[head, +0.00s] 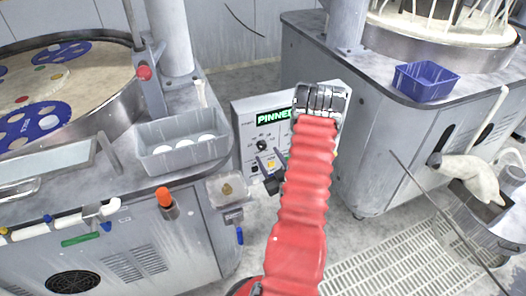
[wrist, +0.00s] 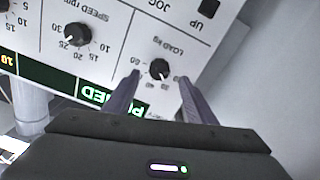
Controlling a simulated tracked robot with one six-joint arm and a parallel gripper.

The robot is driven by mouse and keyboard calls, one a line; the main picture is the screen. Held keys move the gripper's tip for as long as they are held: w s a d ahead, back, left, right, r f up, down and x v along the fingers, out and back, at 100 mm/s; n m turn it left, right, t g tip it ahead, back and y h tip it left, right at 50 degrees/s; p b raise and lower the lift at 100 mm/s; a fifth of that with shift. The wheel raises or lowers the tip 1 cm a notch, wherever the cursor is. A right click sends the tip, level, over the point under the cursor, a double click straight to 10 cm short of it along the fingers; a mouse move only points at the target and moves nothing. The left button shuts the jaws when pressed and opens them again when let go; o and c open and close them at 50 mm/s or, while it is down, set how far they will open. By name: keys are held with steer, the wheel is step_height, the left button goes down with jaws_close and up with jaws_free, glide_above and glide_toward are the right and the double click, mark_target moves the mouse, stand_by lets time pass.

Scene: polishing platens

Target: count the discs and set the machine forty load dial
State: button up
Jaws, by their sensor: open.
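The load dial (wrist: 160,68), a small black knob marked "LOAD kg", shows upside down in the wrist view on a white control panel (wrist: 200,30). My gripper (wrist: 160,80) is open, its fingertips on either side of the knob; I cannot tell whether they touch it. The knob's exact setting is too small to read. In the head view my gripper (head: 269,168) is at the panel (head: 244,113), and my red arm hides part of it. Blue carriers (head: 33,124) with discs lie on the left platen (head: 100,85). White discs (head: 207,138) lie in a grey tray (head: 160,133).
The speed dial (wrist: 77,35) is close beside the load dial. A green display (head: 272,117) reads "PINNED", partly covered in the head view. A blue bin (head: 426,82) stands on the right machine (head: 350,120).

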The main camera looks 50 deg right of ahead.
mark_target(262, 148)
steer(key=shift+x, duration=2.55)
steer(key=shift+c, duration=0.2)
steer(key=c, duration=1)
steer(key=shift+m, duration=0.4)
steer(key=shift+a+f+m, duration=0.1)
steer(key=shift+m, duration=0.5)
steer(key=shift+w, duration=0.1)
